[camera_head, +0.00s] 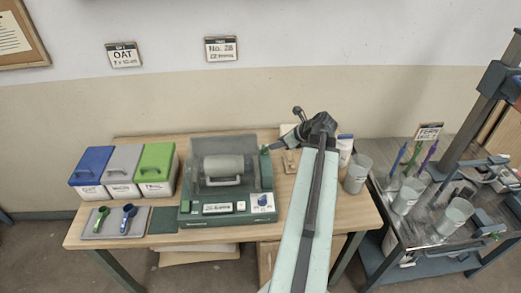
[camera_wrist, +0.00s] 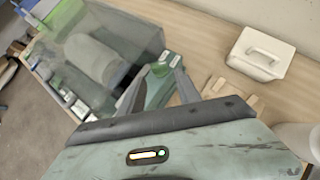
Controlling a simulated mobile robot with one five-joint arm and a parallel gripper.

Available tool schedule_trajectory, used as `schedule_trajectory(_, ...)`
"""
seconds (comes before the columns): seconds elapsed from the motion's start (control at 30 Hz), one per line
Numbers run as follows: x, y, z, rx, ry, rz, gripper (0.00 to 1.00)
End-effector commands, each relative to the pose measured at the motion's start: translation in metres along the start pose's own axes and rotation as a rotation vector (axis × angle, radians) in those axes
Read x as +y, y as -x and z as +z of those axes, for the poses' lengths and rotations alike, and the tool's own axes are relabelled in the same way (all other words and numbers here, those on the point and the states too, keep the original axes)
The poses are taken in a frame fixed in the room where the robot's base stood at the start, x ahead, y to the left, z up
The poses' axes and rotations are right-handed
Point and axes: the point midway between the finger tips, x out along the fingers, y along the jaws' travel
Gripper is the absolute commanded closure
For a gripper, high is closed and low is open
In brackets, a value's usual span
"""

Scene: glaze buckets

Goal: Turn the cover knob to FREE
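A green machine (camera_head: 200,211) stands on the wooden table, with a clear cover (camera_head: 196,146) over a pale roller (camera_head: 223,167). A small green knob (camera_head: 266,151) sits at the right side of the cover; it also shows in the wrist view (camera_wrist: 160,70). My gripper (camera_head: 272,147) reaches in from the right, at the knob. In the wrist view my gripper's fingers (camera_wrist: 161,73) are spread, with the knob between their tips. I cannot tell whether a finger touches it. The knob's setting and any FREE mark are not readable.
Three lidded bins, blue (camera_head: 91,167), grey (camera_head: 123,167) and green (camera_head: 156,164), stand at the left. Two scoops lie on a grey tray (camera_head: 93,233). A white lidded box (camera_wrist: 258,54) stands behind my gripper. A cup (camera_head: 357,174) is at the right table edge.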

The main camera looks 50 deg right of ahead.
Motion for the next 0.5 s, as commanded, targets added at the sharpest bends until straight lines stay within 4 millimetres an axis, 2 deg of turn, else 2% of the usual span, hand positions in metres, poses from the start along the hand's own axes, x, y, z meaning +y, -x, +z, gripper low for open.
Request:
schedule_trajectory(0.17,0.003,-0.013,0.002,0.0,0.006,0.007,0.6)
schedule_trajectory(0.5,0.005,-0.075,0.001,0.001,0.011,0.01,0.6)
